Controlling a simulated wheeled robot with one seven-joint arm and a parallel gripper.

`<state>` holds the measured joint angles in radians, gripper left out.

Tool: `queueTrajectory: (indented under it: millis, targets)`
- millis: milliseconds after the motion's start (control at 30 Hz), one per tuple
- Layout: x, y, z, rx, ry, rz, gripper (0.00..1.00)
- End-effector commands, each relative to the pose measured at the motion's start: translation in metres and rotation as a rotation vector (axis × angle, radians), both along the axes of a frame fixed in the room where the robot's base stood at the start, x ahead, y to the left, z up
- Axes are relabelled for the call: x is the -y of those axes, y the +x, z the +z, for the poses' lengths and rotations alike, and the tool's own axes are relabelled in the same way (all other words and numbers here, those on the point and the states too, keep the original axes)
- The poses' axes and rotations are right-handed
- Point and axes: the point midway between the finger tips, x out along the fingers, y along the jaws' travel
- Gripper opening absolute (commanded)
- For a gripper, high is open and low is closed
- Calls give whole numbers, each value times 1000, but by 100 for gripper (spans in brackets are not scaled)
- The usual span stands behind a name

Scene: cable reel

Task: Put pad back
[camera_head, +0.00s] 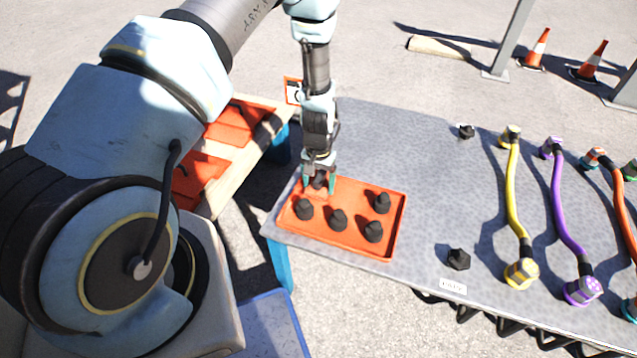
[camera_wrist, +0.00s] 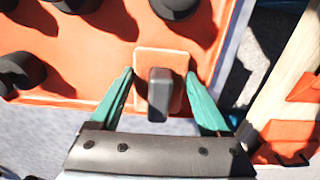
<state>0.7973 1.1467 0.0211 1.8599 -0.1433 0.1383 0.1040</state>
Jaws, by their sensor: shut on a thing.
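My gripper (camera_head: 319,181) points down over the far left corner of the orange tray (camera_head: 265,222) on the grey table. Its teal fingers also show in the wrist view (camera_wrist: 160,78), one on each side of the pad's dark upright handle. The pad (camera_wrist: 150,54) is a small square orange plate with a pale rim, held at the tray's edge. I cannot tell whether its underside touches the tray. Several black knobs stand in the tray, including one at the front left (camera_head: 305,209) and one at the right (camera_head: 382,202).
Loose black pieces lie on the table near the front edge (camera_head: 458,259) and at the back (camera_head: 466,131). Yellow (camera_head: 513,200), purple (camera_head: 560,205) and orange cables lie to the right. A wooden side table with orange trays (camera_head: 236,124) stands left. The table's middle is mostly clear.

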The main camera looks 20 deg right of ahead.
Motion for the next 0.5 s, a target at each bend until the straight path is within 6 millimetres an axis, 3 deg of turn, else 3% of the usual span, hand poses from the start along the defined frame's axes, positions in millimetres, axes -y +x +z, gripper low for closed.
queueTrajectory:
  millis: [367, 400, 500]
  targets:
    - [0, 0, -5, 1, -1, 0, 0]
    - [0, 0, -5, 1, -1, 0, 82]
    - [0, 0, -4, 1, -1, 1, 94]
